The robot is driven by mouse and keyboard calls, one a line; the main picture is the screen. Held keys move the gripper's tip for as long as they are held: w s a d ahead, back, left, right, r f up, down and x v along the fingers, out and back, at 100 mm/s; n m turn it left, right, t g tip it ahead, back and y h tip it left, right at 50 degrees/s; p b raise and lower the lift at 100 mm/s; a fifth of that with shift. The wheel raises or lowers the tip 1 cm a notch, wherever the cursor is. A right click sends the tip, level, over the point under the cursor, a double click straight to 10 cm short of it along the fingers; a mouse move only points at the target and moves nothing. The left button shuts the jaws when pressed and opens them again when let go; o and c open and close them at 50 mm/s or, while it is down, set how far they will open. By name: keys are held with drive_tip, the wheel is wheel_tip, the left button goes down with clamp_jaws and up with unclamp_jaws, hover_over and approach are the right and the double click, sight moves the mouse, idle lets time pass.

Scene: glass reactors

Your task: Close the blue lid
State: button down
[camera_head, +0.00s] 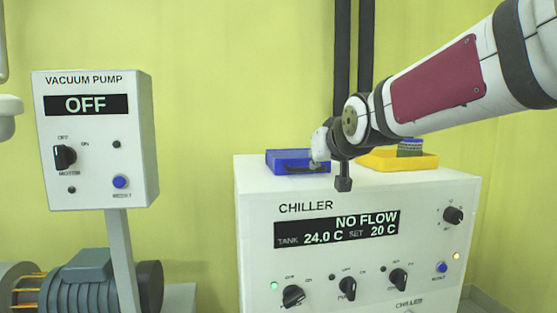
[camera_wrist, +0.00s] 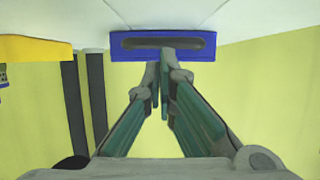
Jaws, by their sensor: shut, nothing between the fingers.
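The blue lid (camera_head: 284,161) is on a blue fixture on top of the white chiller, near its left end. A dark recess shows in the blue part. How far the lid stands open, I cannot tell. In the wrist view a blue bar-like face with a long grey slot (camera_wrist: 163,42) lies just beyond my fingertips. My gripper (camera_wrist: 167,62) is shut and empty, its fingertips at the near edge of that blue face; I cannot tell if they touch. In the head view my gripper (camera_head: 319,150) reaches the right part of the blue fixture and hides some of it.
A yellow tray (camera_head: 375,160) with a dark green item (camera_head: 410,147) stands right of the blue fixture on the chiller (camera_head: 260,190). Two dark vertical pipes (camera_head: 342,60) rise behind it. A vacuum pump control box (camera_head: 95,190) stands at left, with free space between.

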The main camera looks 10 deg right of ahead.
drive_tip(key=v, duration=1)
drive_tip(key=s+f+g, duration=0.4)
drive_tip(key=s+f, duration=0.4)
drive_tip(key=s, duration=0.4)
drive_tip(key=s+a+f+g, duration=0.1)
drive_tip(key=s+f+g, duration=0.4)
drive_tip(key=s+f, duration=0.5)
drive_tip(key=s+f+g, duration=0.4)
drive_tip(key=s+f, duration=0.3)
drive_tip(key=s, duration=0.6)
wheel_tip(320, 180, up, 38)
drive_tip(key=t+p, duration=0.3)
drive_tip(key=p, duration=3.4)
drive_tip(key=shift+r+t, duration=0.25)
drive_tip(key=shift+t, duration=0.05)
drive_tip(key=shift+w, duration=0.1)
